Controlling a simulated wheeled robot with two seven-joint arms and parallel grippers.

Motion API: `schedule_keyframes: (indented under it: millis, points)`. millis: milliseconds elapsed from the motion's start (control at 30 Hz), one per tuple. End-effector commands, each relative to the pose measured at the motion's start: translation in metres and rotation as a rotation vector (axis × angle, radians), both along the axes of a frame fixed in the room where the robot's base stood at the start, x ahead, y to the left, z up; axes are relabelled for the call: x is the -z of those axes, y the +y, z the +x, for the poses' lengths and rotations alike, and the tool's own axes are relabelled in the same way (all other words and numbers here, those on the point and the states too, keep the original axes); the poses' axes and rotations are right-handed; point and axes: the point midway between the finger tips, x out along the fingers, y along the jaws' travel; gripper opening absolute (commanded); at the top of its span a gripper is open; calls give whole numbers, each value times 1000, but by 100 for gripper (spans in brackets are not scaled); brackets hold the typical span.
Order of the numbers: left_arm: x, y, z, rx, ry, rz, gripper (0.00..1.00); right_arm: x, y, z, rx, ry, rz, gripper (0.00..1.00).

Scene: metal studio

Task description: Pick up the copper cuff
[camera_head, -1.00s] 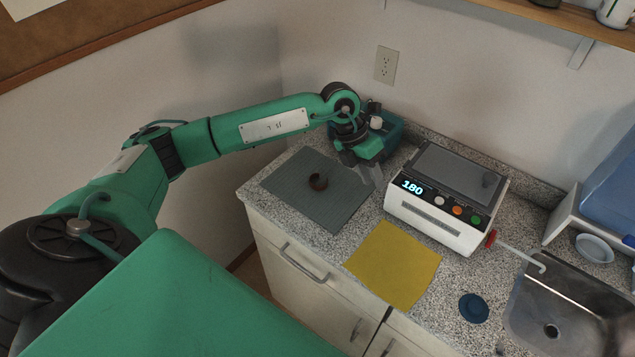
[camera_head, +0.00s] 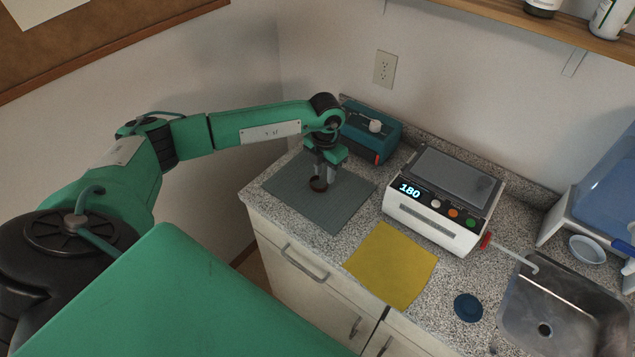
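The copper cuff (camera_head: 318,185) is a small dark brown ring on the grey-green mat (camera_head: 336,215) at the left part of the counter. My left gripper (camera_head: 323,177) points down right at the cuff, with its fingers apart and their tips at the ring. I cannot tell whether the fingers touch it. The fingers partly hide the far side of the cuff. My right gripper is not in the picture.
A white device with a display reading 180 (camera_head: 440,200) stands right of the mat. A teal box (camera_head: 372,132) stands behind it at the wall. A yellow cloth (camera_head: 392,265), a blue disc (camera_head: 468,307) and a sink (camera_head: 560,310) lie further right.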

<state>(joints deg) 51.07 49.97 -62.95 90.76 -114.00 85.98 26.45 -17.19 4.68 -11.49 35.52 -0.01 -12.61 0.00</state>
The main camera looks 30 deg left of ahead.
Motion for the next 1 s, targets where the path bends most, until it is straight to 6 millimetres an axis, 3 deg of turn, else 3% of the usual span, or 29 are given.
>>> schedule_keyframes:
  millis: [300, 467, 667, 700, 833, 1000]
  points:
    - [34, -2, -1, 0, 4, 0, 30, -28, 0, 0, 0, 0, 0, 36]
    - [49, -1, -1, 0, 2, -1, 30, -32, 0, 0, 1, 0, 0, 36]
    - [51, -1, 0, 0, 0, -1, 30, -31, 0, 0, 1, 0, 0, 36]
    - [51, -1, 0, 0, 0, -1, 29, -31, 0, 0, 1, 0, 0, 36]
    - [51, -1, 0, 0, 0, -1, 3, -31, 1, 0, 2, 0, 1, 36]
    - [50, -1, 0, 0, 0, -1, 0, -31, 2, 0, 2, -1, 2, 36]
